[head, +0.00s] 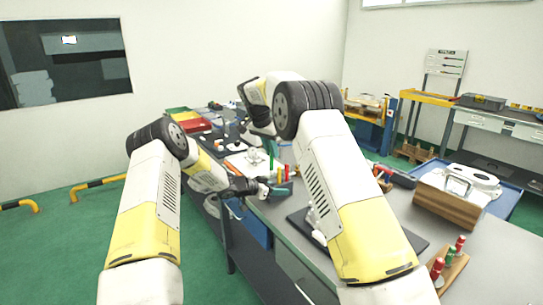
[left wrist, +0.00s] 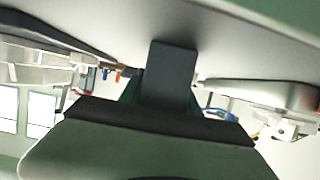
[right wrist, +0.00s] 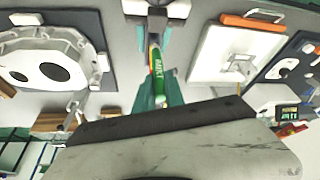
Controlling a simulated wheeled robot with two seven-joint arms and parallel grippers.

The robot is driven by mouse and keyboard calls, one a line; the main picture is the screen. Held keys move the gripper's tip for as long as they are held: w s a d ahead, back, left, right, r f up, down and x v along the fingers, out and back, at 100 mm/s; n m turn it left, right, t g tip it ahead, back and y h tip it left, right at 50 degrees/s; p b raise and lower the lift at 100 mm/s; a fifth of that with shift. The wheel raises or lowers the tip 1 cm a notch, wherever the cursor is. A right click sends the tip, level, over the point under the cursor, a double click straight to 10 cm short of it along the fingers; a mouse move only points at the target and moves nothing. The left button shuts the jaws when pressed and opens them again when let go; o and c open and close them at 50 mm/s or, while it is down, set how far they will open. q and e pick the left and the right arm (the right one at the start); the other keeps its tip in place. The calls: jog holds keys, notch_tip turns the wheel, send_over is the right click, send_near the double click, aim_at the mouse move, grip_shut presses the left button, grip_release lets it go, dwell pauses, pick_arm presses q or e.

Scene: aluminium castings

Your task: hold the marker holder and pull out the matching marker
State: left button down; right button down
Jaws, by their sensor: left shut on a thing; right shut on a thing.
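The marker holder (head: 279,189) stands near the table's left edge in the head view, with orange and red markers upright in it. My left gripper (head: 264,187) is at its left side, shut on it. In the left wrist view my dark gripper parts (left wrist: 170,75) block most of the holder. A green marker (right wrist: 157,75) with lettering lies between the teal fingers of my right gripper (right wrist: 158,88), which is shut on it. The green marker also shows upright above the holder in the head view (head: 271,163); whether its lower end is still inside, I cannot tell.
A white casting (right wrist: 50,58) lies on a dark mat in the right wrist view. A wooden block (head: 447,202) and a rack with red-capped items (head: 455,265) stand at the table's right. My right forearm covers much of the table's middle.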

pick_arm(q)
jog(key=c, duration=0.8)
grip_release()
